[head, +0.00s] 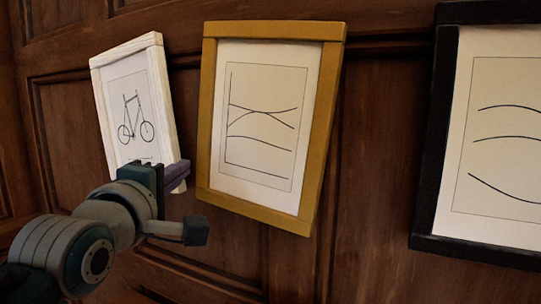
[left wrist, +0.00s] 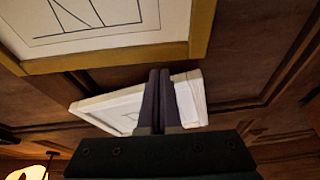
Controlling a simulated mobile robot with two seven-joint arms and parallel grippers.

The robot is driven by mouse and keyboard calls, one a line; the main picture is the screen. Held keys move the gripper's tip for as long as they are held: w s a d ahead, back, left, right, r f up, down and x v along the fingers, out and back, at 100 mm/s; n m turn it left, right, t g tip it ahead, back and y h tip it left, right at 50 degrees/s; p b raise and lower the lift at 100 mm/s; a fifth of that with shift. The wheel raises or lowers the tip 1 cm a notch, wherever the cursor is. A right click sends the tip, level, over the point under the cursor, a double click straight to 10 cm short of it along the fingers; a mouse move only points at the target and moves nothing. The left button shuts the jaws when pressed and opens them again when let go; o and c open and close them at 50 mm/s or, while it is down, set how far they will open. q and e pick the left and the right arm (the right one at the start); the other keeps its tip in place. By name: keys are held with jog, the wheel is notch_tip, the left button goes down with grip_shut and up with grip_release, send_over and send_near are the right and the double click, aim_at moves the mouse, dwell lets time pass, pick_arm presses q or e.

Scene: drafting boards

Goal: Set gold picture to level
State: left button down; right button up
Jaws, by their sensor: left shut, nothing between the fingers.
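The gold picture (head: 211,110) hangs on the wall in the middle of the head view, with a line graph inside. Its top edge slopes slightly down to the right against the panel groove, so it looks tilted clockwise. It also shows at the top of the left wrist view (left wrist: 110,60). My left gripper (head: 179,172) is shut and empty, with its dark purple fingers left of the gold picture's lower left part. In the left wrist view its fingertips (left wrist: 160,72) appear close to the gold frame's edge; contact cannot be told. My right gripper is not in view.
A white picture (head: 164,100) with a bicycle drawing hangs at left; my left fingers overlap its lower right corner in the picture. A black picture (head: 434,160) hangs at right. Dark wooden panelling (head: 375,130) is bare between the gold and black pictures.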

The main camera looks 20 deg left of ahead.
aim_at(202, 174)
pick_arm(q)
jog(key=shift+p+x, duration=0.3)
jog(key=shift+x, duration=1.4)
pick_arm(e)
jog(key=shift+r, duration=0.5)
pick_arm(q)
jog(key=shift+s+d+f+n, duration=0.1)
jog(key=shift+d+f+n, duration=0.3)
jog(key=shift+d, duration=0.2)
jog(key=shift+d+f+n, duration=0.3)
jog(key=shift+d+f, duration=0.1)
jog(key=shift+d, duration=0.2)
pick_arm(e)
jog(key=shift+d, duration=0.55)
